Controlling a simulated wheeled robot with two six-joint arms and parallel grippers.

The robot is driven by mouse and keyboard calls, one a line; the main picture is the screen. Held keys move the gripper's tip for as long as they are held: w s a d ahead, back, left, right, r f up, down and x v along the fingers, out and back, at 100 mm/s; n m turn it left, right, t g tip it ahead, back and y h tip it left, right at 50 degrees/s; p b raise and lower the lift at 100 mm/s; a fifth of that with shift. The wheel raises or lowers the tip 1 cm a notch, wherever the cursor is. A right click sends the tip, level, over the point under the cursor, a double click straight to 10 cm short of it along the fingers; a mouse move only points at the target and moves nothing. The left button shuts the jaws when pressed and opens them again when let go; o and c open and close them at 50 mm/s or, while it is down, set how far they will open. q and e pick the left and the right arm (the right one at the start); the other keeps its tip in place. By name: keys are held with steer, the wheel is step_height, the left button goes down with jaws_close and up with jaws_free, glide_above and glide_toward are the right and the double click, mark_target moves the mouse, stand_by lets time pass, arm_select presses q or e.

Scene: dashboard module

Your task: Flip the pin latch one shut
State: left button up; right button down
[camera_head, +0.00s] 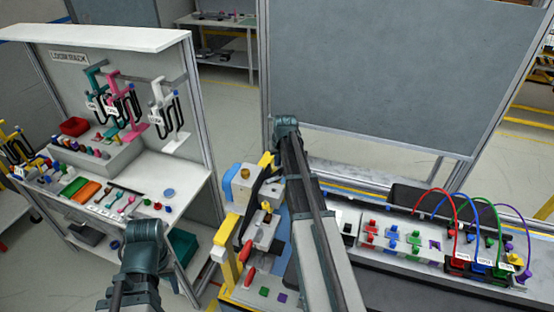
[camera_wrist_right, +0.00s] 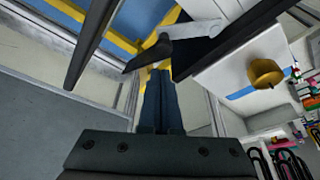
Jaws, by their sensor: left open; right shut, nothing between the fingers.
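The module with the latches (camera_head: 262,232) stands at centre, with white blocks, a brass knob and red handles. I cannot tell for certain which part is pin latch one. My right gripper (camera_wrist_right: 160,72) is shut and empty in the right wrist view. Its tips are close to a pale lever (camera_wrist_right: 195,29) with a dark end; I cannot tell if they touch. A brass knob (camera_wrist_right: 266,73) on a white block (camera_wrist_right: 225,75) is to the right of the tips. In the head view my right gripper (camera_head: 262,180) is dark and partly hidden over the module. My left arm shows at lower left, its gripper out of sight.
A panel with plug sockets and looped coloured cables (camera_head: 470,228) is on the right. A shelf station (camera_head: 150,180) with tools and small parts stands on the left. Yellow frame parts (camera_head: 229,240) edge the module. A grey partition (camera_head: 390,75) rises behind.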

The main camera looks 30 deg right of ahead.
mark_target(282, 176)
steer(key=shift+s+a+r, duration=0.1)
steer(key=shift+s+a, duration=0.1)
steer(key=shift+s, duration=0.65)
steer(key=shift+s+m, duration=0.45)
steer(key=shift+m, duration=0.45)
steer(key=shift+s+m+h, duration=0.6)
steer(key=shift+s+m, duration=0.1)
steer(key=shift+m, duration=0.4)
steer(key=m, duration=0.1)
steer(key=s+m+g, duration=0.1)
steer(key=m, duration=0.1)
steer(key=s+m+h, duration=0.1)
steer(key=m, duration=0.1)
steer(key=shift+s+a+g, duration=0.25)
steer(key=shift+a+g, duration=0.05)
steer(key=shift+a, duration=0.1)
steer(key=shift+w, duration=0.1)
steer(key=shift+w+a, duration=0.2)
steer(key=shift+w, duration=0.5)
